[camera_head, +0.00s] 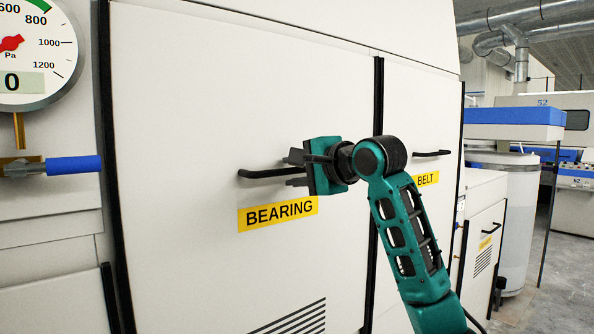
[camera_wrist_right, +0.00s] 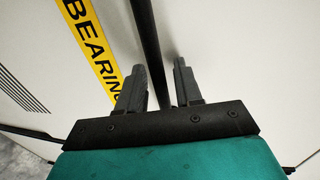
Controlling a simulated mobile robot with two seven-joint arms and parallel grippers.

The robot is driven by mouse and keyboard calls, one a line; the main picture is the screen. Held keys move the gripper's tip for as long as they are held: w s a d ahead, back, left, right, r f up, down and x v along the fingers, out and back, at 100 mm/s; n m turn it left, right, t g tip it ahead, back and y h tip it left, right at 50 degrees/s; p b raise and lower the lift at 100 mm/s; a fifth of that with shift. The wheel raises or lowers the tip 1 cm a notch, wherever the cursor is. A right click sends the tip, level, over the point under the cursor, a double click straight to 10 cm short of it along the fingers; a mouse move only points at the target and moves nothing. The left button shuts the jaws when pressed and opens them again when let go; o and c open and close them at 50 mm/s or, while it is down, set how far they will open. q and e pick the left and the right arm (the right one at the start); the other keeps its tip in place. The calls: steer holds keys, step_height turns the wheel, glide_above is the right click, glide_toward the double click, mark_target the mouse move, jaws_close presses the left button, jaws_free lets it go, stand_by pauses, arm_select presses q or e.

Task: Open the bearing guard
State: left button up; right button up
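The bearing guard (camera_head: 190,110) is a large cream panel with a yellow BEARING label (camera_head: 278,214); it looks closed, flush with the machine front. Its black bar handle (camera_head: 262,174) sticks out above the label. My right gripper (camera_head: 294,170) is at the right part of this handle. In the right wrist view the handle bar (camera_wrist_right: 151,50) runs between the two fingers of my right gripper (camera_wrist_right: 158,75), with a gap visible on each side, so the gripper is open around it. The handle's right end is hidden by the gripper. My left gripper is not in view.
A second panel with a BELT label (camera_head: 427,179) and its own black handle (camera_head: 432,153) stands to the right, partly behind my right arm. At the left are a pressure gauge (camera_head: 30,55) and a blue-handled valve (camera_head: 73,165). Open floor (camera_head: 535,295) shows at the far right.

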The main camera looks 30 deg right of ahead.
steer(key=shift+c, duration=0.2)
jaws_close()
stand_by(0.3)
